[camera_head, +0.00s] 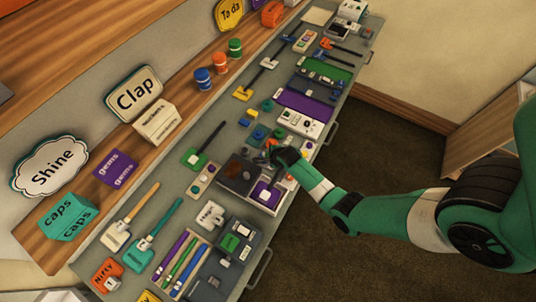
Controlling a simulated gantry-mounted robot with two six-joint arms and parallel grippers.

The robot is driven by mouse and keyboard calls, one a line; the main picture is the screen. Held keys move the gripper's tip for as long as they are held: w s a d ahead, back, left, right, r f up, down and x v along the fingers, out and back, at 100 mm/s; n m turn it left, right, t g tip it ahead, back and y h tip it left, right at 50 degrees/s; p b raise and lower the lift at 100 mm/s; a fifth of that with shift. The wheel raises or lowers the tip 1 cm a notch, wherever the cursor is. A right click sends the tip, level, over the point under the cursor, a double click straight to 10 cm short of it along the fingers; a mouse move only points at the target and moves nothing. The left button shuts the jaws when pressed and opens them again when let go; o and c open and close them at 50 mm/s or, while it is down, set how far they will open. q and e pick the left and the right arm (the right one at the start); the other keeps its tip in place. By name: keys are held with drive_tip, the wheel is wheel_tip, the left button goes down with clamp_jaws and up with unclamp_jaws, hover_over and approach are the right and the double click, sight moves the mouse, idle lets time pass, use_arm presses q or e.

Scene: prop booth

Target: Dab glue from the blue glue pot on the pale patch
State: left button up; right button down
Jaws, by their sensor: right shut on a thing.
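My left gripper is out of view.
The grey counter (214,118) is crowded with small props, trays and handled tools. A brown tray (240,174) and a purple-and-white box (266,194) sit close to my right gripper. Signs and boxes, including the Clap sign (138,94), line the ledge.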

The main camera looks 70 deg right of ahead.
drive_tip(key=shift+w+r+p, duration=0.1)
drive_tip(key=shift+r+p, duration=2.35)
drive_tip(key=shift+r, duration=0.65)
drive_tip(key=shift+f, duration=0.1)
